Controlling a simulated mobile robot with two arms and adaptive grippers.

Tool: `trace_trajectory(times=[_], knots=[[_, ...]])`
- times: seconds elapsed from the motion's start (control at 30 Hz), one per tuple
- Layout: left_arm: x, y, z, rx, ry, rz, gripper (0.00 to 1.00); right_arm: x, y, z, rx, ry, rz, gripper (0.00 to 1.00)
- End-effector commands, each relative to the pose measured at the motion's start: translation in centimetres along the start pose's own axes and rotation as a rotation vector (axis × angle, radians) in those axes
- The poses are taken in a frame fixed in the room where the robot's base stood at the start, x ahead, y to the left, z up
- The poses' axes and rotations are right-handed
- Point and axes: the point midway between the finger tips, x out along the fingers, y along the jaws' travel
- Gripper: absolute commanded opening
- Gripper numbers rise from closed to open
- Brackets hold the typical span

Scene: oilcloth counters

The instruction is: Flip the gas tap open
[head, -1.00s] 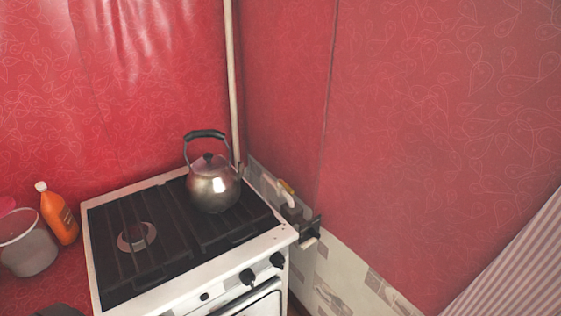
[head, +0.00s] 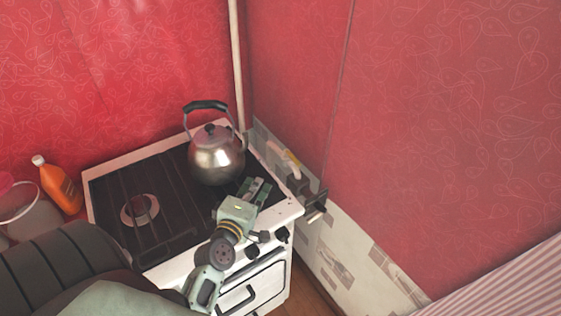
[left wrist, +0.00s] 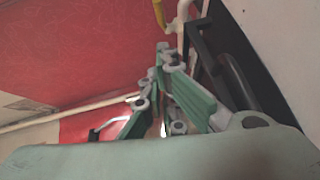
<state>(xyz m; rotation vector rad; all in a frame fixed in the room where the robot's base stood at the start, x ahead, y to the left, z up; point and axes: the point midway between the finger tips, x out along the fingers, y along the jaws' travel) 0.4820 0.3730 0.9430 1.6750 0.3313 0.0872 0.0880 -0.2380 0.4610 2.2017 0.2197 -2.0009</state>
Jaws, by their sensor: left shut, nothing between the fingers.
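The gas tap, with a yellow handle (head: 290,157) on a pale pipe, is low by the wall to the right of the stove (head: 150,255). In the left wrist view the yellow handle (left wrist: 159,13) shows at the top edge beside the white pipe. My left gripper (head: 262,185) is over the stove's right front part, in front of the kettle and left of the tap, apart from it. In the left wrist view its green fingers (left wrist: 163,62) are shut and empty, pointing up toward the handle. My right gripper is out of view.
A metal kettle (head: 216,160) stands on the stove grate close to my left gripper. A dark bracket (head: 315,203) is beside the tap. An orange bottle (head: 60,187) and a bucket (head: 32,212) are at left. The red wall is close on the right.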

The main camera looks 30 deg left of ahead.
Motion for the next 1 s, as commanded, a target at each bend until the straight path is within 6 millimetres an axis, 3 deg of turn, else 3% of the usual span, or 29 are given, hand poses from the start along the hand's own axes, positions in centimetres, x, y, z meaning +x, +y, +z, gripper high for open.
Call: trace_trajectory(times=[0.17,0.53,0.73,1.0], knots=[[2.4,0.4,-0.1,0.000,0.001,0.004,0.00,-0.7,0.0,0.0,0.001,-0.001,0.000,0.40],[10.2,0.3,-0.1,0.004,0.000,0.001,0.00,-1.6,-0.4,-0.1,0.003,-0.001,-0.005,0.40],[11.9,0.1,2.1,0.002,-0.002,0.001,0.00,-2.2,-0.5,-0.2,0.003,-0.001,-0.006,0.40],[12.6,0.1,2.8,0.003,-0.001,0.002,0.00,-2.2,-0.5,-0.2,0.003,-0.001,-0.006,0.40]])
